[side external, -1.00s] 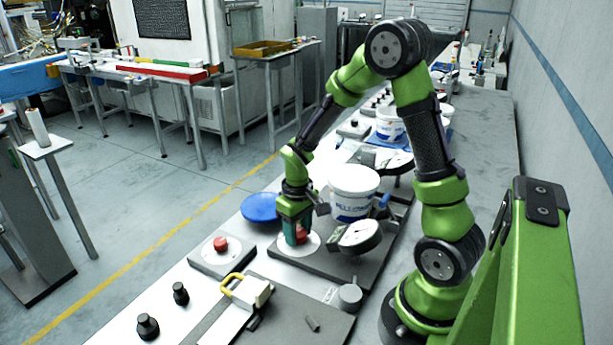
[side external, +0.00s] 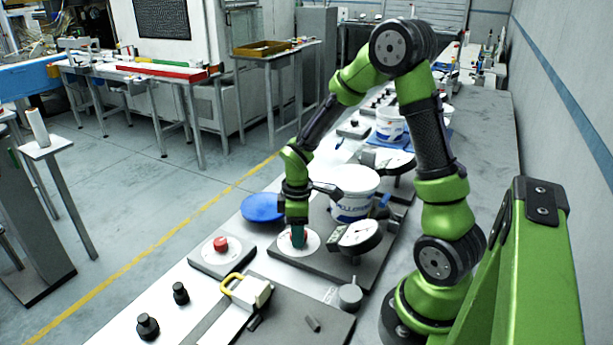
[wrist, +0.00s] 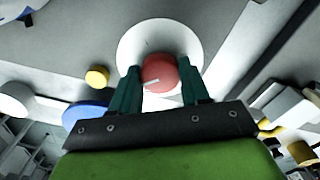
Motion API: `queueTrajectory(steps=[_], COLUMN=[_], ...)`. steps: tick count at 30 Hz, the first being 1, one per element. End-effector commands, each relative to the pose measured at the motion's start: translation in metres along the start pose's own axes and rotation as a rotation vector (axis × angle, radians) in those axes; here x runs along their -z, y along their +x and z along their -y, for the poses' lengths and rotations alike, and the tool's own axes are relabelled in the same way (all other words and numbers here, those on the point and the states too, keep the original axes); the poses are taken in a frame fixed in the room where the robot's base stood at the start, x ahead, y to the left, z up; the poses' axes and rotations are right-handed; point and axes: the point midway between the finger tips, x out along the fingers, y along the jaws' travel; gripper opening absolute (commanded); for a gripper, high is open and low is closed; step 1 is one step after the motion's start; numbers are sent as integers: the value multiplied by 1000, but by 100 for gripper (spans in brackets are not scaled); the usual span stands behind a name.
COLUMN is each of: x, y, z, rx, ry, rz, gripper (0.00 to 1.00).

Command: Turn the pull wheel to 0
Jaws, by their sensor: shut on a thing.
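The pull wheel is a red round knob with a white pointer mark, seen between my fingers in the wrist view (wrist: 160,72). It sits on a white round dial plate (wrist: 135,38), which also shows in the side view (side external: 280,247) on a dark base. My gripper (side external: 298,240) points down over this dial. In the wrist view its two teal fingers are shut on the red knob, one on each side. The white mark points to the lower left in the wrist view. The numbers on the dial cannot be read. The side view mostly hides the knob behind the fingers.
A second red knob (side external: 221,244) sits on a nearby plate. A white bucket (side external: 352,195), a round gauge (side external: 359,236) and a blue disc (side external: 262,208) stand close around my gripper. A yellow-handled block (side external: 247,291) and black knobs (side external: 148,327) lie towards the front.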

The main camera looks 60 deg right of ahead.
Motion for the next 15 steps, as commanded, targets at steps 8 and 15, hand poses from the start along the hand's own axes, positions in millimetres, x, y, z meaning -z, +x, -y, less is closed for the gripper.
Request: queueTrajectory(steps=[8,15], x=[0,0], y=[-1,-1], z=[0,0], rx=[-1,-1], ry=[-32,-31], rz=[0,0], gripper=[15,15])
